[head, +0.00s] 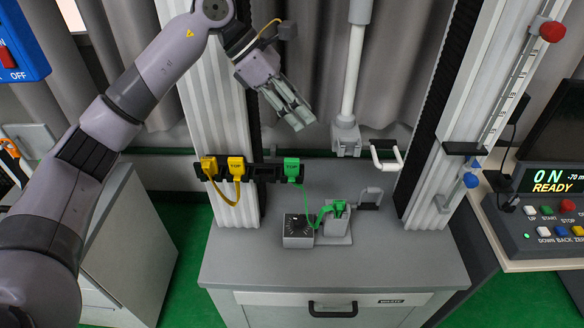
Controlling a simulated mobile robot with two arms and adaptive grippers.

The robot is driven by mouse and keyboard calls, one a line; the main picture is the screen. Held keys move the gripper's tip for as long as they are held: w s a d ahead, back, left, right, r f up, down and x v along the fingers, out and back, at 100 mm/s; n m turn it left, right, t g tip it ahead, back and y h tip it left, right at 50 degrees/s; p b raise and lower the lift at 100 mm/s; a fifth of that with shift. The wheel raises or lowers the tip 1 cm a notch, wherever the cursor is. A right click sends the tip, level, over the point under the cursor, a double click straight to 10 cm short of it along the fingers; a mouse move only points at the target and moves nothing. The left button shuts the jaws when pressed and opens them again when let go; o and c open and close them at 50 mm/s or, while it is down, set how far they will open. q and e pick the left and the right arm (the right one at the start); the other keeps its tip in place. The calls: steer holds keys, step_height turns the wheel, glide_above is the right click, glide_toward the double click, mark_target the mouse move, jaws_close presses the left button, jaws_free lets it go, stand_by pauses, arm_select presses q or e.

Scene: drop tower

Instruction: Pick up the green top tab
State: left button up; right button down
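A green tab (291,167) sits at the right part of a dark rack bar (264,173) on the left pale column; its lettering is too small to read. A thin green cord runs from it down to a green piece (335,209) in a grey holder on the cabinet top. My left gripper (299,121) hangs above the green tab, apart from it, fingers pointing down and right. Nothing shows between its fingers, which look close together; their true gap is unclear from this angle. My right gripper is not in view.
Two yellow tabs (236,163) with a yellow cord sit left on the same bar. A black-dialled box (297,230) stands on the grey cabinet (237,262). A white rod (351,80) hangs right of my gripper. A control console (552,216) stands at right.

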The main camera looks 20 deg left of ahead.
arm_select(q)
steer(key=a+r+y, duration=0.2)
steer(key=a+y, duration=0.1)
steer(key=a, duration=0.6)
steer(key=p, duration=0.4)
glide_above(291, 159)
steer(key=a, duration=0.2)
steer(key=f, duration=1.1)
steer(key=shift+s+a, duration=0.1)
steer(key=shift+s, duration=0.3)
steer(key=p+x, duration=0.2)
steer(key=x, duration=0.2)
steer(key=shift+f, duration=0.65)
steer(key=shift+c, duration=0.4)
jaws_close()
